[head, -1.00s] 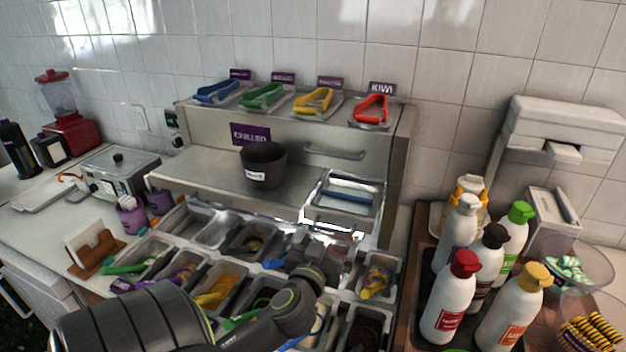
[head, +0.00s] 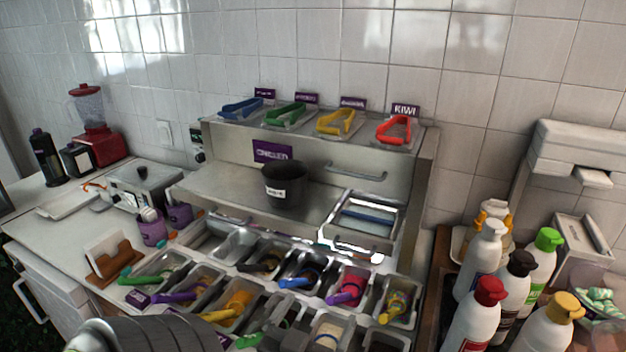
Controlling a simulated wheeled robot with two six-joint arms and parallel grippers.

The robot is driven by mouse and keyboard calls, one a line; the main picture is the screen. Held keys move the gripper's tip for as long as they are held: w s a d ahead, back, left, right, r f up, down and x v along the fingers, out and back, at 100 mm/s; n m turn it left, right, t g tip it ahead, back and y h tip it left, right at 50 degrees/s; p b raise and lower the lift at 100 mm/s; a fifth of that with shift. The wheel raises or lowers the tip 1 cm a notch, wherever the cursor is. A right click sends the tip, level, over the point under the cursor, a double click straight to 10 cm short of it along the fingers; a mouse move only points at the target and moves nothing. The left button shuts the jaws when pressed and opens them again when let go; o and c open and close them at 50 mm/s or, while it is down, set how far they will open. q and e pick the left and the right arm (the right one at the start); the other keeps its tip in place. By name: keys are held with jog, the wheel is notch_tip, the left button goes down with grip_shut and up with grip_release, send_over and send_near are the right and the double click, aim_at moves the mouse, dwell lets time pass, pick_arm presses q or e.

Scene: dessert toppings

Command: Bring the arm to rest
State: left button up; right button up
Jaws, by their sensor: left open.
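My left arm (head: 150,335) shows at the bottom left edge. My left gripper (head: 276,325) is low in the picture, over the front row of topping bins, and is mostly cut off or hard to make out against them. It is open, and I see nothing held in it. My right gripper is not in view. A black cup (head: 284,185) with a white label stands upright on the steel shelf (head: 215,188) of the chilled topping station.
Topping bins with coloured-handled tools (head: 347,291) fill the counter front. Sauce bottles (head: 476,318) stand at the right. Blue, green, yellow and red tongs (head: 394,130) lie on the top ledge. A red blender (head: 94,141) is at the far left.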

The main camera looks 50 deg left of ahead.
pick_arm(q)
jog(key=shift+s+d, duration=0.3)
jog(key=shift+s, duration=0.15)
dwell(0.5)
